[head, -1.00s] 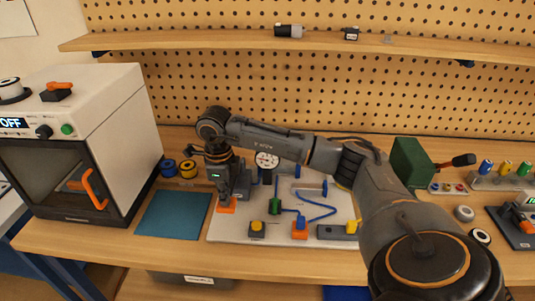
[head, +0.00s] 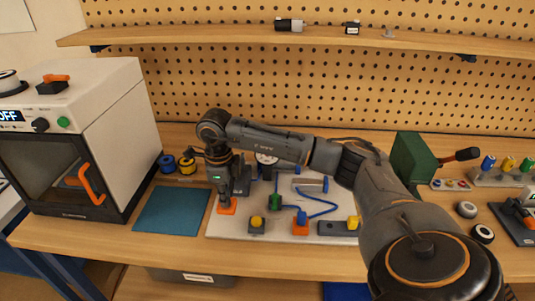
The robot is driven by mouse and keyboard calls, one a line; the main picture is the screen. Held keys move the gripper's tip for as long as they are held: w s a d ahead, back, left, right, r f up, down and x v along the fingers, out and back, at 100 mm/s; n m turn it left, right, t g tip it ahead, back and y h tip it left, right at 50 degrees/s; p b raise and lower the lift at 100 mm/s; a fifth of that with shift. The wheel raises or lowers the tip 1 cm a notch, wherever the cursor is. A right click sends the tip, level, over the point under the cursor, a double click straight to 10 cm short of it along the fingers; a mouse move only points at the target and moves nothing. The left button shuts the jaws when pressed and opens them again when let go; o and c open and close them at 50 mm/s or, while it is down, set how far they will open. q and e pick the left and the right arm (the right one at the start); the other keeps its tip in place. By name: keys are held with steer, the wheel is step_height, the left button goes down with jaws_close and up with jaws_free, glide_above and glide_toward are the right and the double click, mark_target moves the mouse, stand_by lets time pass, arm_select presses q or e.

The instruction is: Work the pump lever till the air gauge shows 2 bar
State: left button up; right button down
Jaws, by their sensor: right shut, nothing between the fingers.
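My right gripper (head: 227,197) is shut and points down at the left end of the white board. Its tip is right over an orange part (head: 227,208), which looks like the pump lever's end; I cannot tell whether they touch. The rest of the pump is hidden behind my gripper and wrist. The air gauge (head: 266,159), a round white dial, stands behind my right forearm, which covers much of it. Its reading cannot be made out. The white board (head: 275,231) also carries blue tubing and a green part (head: 275,202). My left gripper is not in view.
A white oven (head: 110,120) with an orange handle stands left. A teal mat (head: 172,211) lies between it and the board, with blue and yellow rolls (head: 187,165) behind. A green box with a lever (head: 412,160) stands right. A shelf (head: 230,37) runs above.

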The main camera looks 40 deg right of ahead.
steer(key=shift+f+b, duration=0.35)
steer(key=shift+f, duration=0.25)
steer(key=shift+f+b, duration=0.3)
steer(key=shift+f, duration=0.05)
steer(key=shift+r, duration=0.15)
steer(key=shift+r+p, duration=1.5)
steer(key=shift+r, duration=0.75)
step_height(320, 180, up, 5)
steer(key=p, duration=0.3)
